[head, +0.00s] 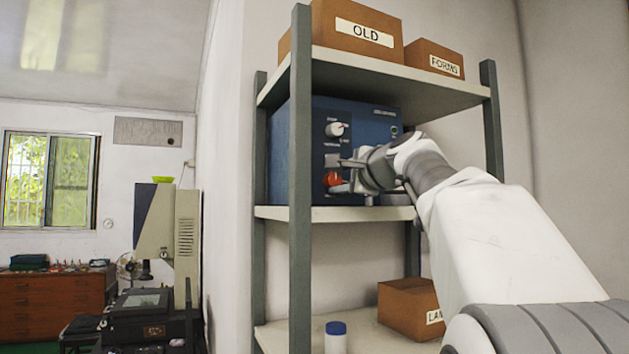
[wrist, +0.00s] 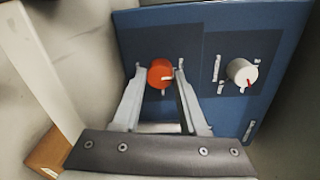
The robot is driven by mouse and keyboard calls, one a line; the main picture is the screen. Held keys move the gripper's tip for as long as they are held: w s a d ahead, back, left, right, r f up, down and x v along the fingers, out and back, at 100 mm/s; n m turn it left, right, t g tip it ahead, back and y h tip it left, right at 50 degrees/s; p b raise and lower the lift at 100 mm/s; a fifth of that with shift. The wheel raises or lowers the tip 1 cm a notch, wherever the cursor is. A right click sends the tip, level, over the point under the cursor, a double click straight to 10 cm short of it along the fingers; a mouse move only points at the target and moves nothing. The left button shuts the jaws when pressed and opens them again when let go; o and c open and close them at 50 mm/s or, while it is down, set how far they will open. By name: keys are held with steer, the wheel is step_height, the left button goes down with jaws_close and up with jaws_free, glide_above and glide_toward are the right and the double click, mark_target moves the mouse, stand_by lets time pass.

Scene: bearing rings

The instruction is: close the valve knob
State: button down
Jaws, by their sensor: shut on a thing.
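The blue box (head: 285,150) stands on the middle shelf, its front panel carrying two knobs. The red-orange valve knob (wrist: 160,73) sits on the dark panel between my fingertips in the wrist view. In the head view the valve knob (head: 332,180) shows low on the panel, partly hidden by my gripper (head: 345,176). My gripper (wrist: 160,76) is shut on the valve knob, one finger on each side. A white knob (wrist: 242,73) with a red mark is beside it in the wrist view. It is above the valve knob in the head view (head: 336,129).
The shelf's grey front post (head: 300,200) stands left of my gripper. Below are a carton (head: 405,308) and a blue-capped white bottle (head: 336,338).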

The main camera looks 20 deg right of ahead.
steer(key=shift+c, duration=2.2)
jaws_free()
steer(key=shift+s, duration=0.1)
